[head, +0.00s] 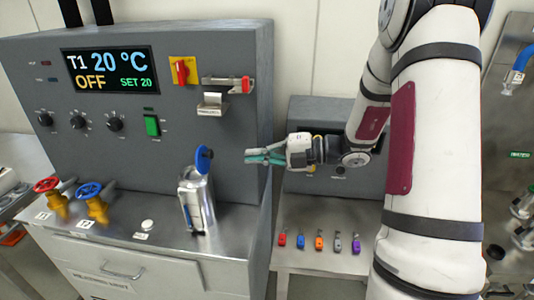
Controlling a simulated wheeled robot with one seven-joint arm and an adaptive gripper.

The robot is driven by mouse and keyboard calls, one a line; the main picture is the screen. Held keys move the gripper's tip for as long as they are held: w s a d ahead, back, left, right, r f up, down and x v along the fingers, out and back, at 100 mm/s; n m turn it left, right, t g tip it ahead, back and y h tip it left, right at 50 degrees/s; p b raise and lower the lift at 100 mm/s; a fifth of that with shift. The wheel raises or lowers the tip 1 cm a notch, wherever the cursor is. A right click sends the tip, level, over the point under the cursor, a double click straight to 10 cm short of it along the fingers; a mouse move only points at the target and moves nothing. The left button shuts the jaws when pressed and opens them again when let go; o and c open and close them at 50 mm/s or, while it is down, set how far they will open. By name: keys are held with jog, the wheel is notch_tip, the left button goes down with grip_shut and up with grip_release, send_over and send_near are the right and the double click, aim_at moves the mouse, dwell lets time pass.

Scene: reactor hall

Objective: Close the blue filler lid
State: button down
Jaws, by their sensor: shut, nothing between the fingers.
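The blue filler lid (203,159) stands raised, roughly upright, at the top of a silver metal cylinder (197,200) on the steel worktop. My gripper (247,157) is to the right of the lid at about the same height in the picture, with its fingers pointing left towards it. Its teal fingers are shut and hold nothing. A gap shows between the fingertips and the lid. The cylinder's opening is hard to make out at this size.
A grey control panel (160,165) with a display (108,73) rises behind the cylinder. Red (46,184) and blue (88,190) valve handles stand to the left. Several small coloured tags lie on the lower right bench (320,218). The worktop right of the cylinder is clear.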

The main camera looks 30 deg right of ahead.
aim_at(212, 153)
jog(key=p+x, duration=0.1)
jog(key=x, duration=0.7)
jog(key=shift+w+a+f, duration=0.1)
jog(key=shift+a, duration=0.1)
jog(key=shift+w+a+r+g+h+p, duration=0.25)
jog(key=shift+a+r+g+h+p, duration=0.25)
jog(key=shift+r+h+p, duration=0.15)
jog(key=shift+w+a, duration=0.15)
jog(key=shift+w, duration=0.15)
